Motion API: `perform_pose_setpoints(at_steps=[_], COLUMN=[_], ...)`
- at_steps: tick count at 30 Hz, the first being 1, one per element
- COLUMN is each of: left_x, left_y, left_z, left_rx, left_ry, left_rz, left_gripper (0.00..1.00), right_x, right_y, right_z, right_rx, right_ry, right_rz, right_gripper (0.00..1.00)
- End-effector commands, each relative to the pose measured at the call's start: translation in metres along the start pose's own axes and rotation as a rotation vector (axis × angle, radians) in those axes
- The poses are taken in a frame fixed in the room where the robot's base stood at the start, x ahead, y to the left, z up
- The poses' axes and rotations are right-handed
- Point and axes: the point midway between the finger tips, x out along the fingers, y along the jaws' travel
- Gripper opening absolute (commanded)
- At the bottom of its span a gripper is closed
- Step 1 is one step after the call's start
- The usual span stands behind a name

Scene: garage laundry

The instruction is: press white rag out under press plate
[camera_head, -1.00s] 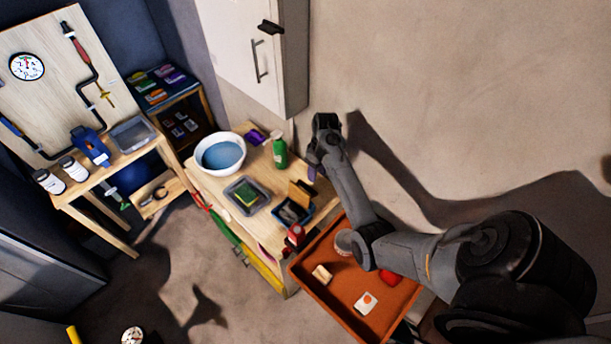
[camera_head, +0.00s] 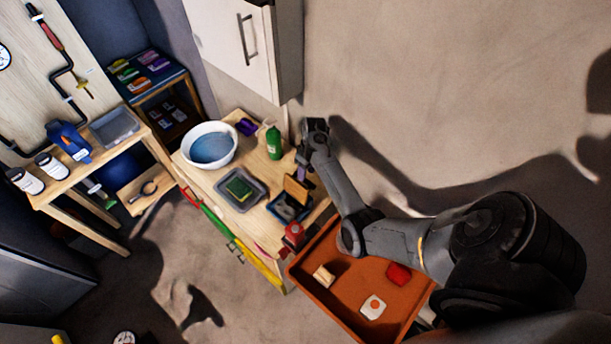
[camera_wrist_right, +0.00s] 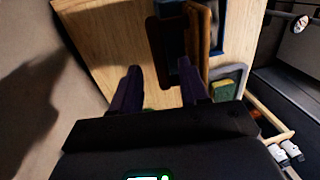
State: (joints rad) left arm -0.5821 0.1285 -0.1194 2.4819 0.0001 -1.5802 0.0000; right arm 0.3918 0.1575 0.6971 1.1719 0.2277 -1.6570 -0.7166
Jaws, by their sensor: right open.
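The press is a blue box (camera_head: 285,209) with a raised, tilted wooden plate (camera_head: 297,188), near the right end of the wooden bench. In the right wrist view the plate (camera_wrist_right: 198,42) stands edge-on beside the blue box (camera_wrist_right: 238,35). I cannot make out the white rag for certain; the box's inside is dark and greyish. My right gripper (camera_head: 303,174) is beside the plate, on its wall side. In the right wrist view its two purple fingers (camera_wrist_right: 160,90) are apart, with the plate just beyond them and bench wood visible between. My left gripper is not in view.
The bench also holds a white basin (camera_head: 209,146) of blue water, a green bottle (camera_head: 273,143), a grey tray (camera_head: 242,189) with a sponge and a red item (camera_head: 294,234). An orange tray (camera_head: 345,293) holds small items. A white cabinet (camera_head: 240,45) hangs above.

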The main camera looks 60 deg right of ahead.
Motion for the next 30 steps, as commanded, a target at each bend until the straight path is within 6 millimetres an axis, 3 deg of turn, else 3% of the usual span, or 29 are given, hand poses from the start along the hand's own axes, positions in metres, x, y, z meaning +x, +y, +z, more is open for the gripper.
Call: perform_pose_setpoints(at_steps=[7, 19, 20, 28, 30], left_x=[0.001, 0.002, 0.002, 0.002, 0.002], left_y=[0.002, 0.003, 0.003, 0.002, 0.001], left_z=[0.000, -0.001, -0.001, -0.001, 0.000], left_rx=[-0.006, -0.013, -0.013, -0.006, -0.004], left_ry=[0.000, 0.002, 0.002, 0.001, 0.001], left_rz=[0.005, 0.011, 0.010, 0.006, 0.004], left_gripper=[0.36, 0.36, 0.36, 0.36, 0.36], right_x=[0.026, 0.032, 0.032, 0.032, 0.032], right_y=[0.000, 0.000, 0.000, 0.000, 0.000], right_z=[0.000, 0.000, 0.000, 0.000, 0.000], right_rx=[0.000, -0.001, -0.001, -0.001, -0.001], right_ry=[0.000, 0.001, 0.001, 0.000, 0.000], right_rz=[-0.001, 0.000, 0.000, 0.000, 0.000], right_gripper=[0.45, 0.45, 0.43, 0.02, 0.00])
